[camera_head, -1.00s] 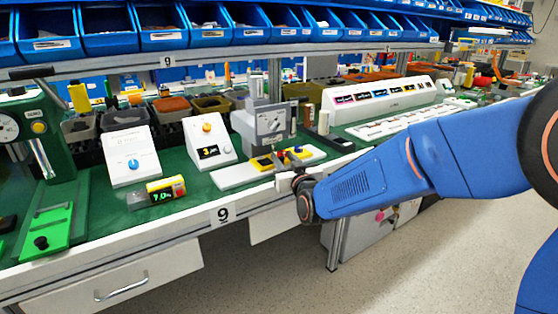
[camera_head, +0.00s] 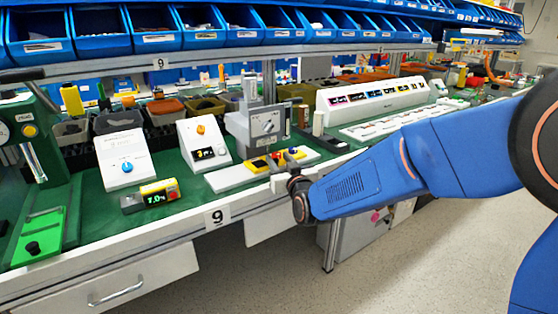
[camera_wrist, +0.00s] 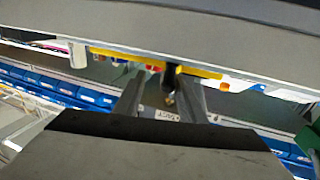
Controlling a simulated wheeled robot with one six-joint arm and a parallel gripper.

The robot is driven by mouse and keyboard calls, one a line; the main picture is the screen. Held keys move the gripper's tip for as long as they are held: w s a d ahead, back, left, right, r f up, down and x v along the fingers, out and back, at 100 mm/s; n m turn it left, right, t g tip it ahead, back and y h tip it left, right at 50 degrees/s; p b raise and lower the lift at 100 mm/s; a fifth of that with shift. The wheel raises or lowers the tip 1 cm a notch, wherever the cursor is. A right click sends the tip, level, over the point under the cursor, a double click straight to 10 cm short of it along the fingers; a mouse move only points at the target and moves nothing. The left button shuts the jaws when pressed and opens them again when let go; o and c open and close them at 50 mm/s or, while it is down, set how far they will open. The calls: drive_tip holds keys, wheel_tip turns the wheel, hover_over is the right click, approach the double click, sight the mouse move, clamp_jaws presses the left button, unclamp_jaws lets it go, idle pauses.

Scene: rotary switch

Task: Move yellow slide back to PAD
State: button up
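The yellow slide (camera_head: 259,165) sits on a white base plate (camera_head: 228,180) near the bench's front edge, below a grey machine with a dial (camera_head: 267,122). Dark patches and small red and blue parts show on or beside it. In the wrist view a long yellow strip (camera_wrist: 113,55), apparently the slide, crosses above my fingers. My gripper (camera_wrist: 162,82) is open, with a gap between its two dark fingers. A dark post with a brassy tip (camera_wrist: 168,99) shows in that gap. Contact cannot be told. In the head view my wrist hides most of the gripper. I cannot read any PAD label.
A white box with an orange knob (camera_head: 204,145), a box with a blue knob (camera_head: 125,158) and a yellow-and-black display (camera_head: 151,196) stand to the left. A long white panel (camera_head: 372,97) stands behind on the right. The floor before the bench (camera_head: 270,285) is clear.

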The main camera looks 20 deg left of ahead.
sight(257, 175)
drive_tip(key=shift+w+d+r+m, duration=0.25)
drive_tip(key=shift+w+d, duration=0.25)
drive_tip(key=shift+w, duration=0.25)
drive_tip(key=s+a, duration=0.6)
drive_tip(key=shift+s+a+f, duration=0.25)
drive_tip(key=shift+s+f, duration=0.05)
drive_tip(key=v, duration=1.8)
drive_tip(key=w+d+f+m+g+h, duration=0.1)
drive_tip(key=d+g+h, duration=0.1)
drive_tip(key=d, duration=0.8)
drive_tip(key=w+d+f+g+h, duration=0.1)
drive_tip(key=d+g+h, duration=0.1)
drive_tip(key=d, duration=0.9)
drive_tip(key=shift+w+d+m+g, duration=0.25)
drive_tip(key=shift+w+m+g, duration=0.05)
drive_tip(key=shift+m, duration=0.05)
drive_tip(key=shift+f, duration=0.15)
